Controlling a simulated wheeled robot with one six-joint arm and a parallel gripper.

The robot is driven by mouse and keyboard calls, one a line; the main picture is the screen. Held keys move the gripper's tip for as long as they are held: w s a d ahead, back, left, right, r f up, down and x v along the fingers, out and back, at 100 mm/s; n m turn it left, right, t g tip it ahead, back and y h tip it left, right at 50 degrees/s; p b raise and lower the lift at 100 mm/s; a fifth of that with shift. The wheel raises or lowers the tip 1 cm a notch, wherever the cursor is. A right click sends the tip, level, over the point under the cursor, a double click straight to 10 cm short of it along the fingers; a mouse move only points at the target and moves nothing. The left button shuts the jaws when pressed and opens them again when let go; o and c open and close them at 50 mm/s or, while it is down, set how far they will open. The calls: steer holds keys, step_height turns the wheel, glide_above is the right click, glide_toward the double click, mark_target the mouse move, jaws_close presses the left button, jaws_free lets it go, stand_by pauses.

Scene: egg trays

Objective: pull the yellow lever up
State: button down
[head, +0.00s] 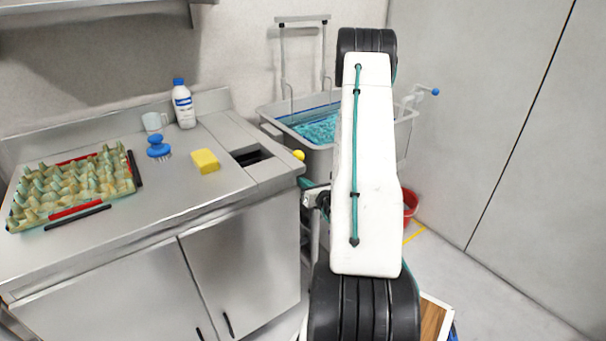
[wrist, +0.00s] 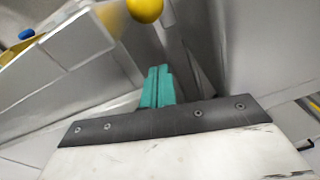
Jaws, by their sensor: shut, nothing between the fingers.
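The yellow lever shows as a round yellow knob (head: 298,155) at the right end of the counter in the head view. In the wrist view the yellow knob (wrist: 145,9) is at the top edge, partly cut off. My gripper (wrist: 158,72) has teal fingers closed together with nothing between them. The fingertips are below the knob in the wrist view and apart from it in the picture. In the head view my arm hides most of the gripper; a bit of teal (head: 306,183) shows just below the knob.
The steel counter (head: 110,228) holds an egg tray (head: 128,188), a blue brush (head: 158,145), a yellow sponge (head: 206,161), a mug (head: 153,121) and a bottle (head: 184,106). A basin with blue water (head: 270,113) stands behind my arm. A red bucket (head: 411,207) is on the floor to the right.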

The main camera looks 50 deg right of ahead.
steer(key=r+v, duration=0.1)
steer(key=v, duration=0.8)
steer(key=shift+r, duration=0.25)
steer(key=d+n, duration=0.1)
steer(key=s+d+n+y, duration=0.1)
steer(key=n, duration=0.1)
steer(key=d+n, duration=0.1)
steer(key=n, duration=0.1)
steer(key=shift+s+d+r+g+y, duration=0.1)
steer(key=shift+s+d+g+y, duration=0.15)
steer(key=shift+d+g+y, duration=0.15)
steer(key=shift+w, duration=0.1)
steer(key=w+d+r, duration=0.1)
steer(key=w+d, duration=0.1)
steer(key=w, duration=0.9)
steer(key=shift+d+r, duration=0.2)
steer(key=shift+r, duration=0.15)
